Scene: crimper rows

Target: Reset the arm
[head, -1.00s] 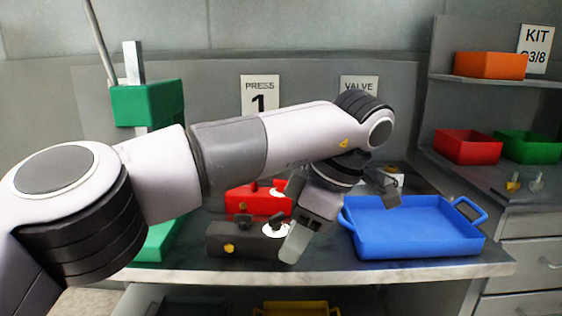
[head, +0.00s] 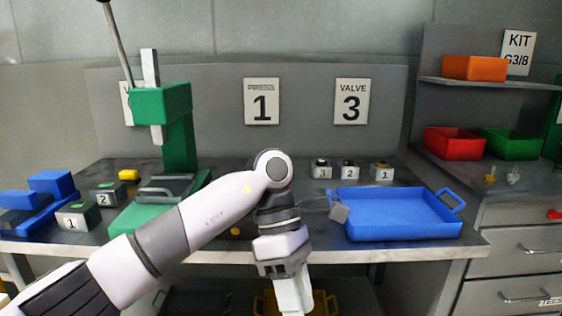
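My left arm comes in from the lower left and bends at the middle of the bench. My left gripper (head: 291,295) points down at the bottom centre, in front of the bench's front edge. Its light fingers are seen nearly end-on and cut close to the frame's bottom, so their gap is unclear. I see nothing held in it. A small grey block on a thin bracket sticks out from the wrist, over the left end of the blue tray (head: 395,233). My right gripper is not in view.
A green press (head: 178,130) stands at the back left, with numbered blocks (head: 76,216) and a blue holder (head: 40,200) left of it. Three small numbered pieces (head: 349,169) stand at the back. A shelf with red (head: 454,143), green and orange (head: 474,68) bins is right. A yellow bin (head: 325,303) lies below.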

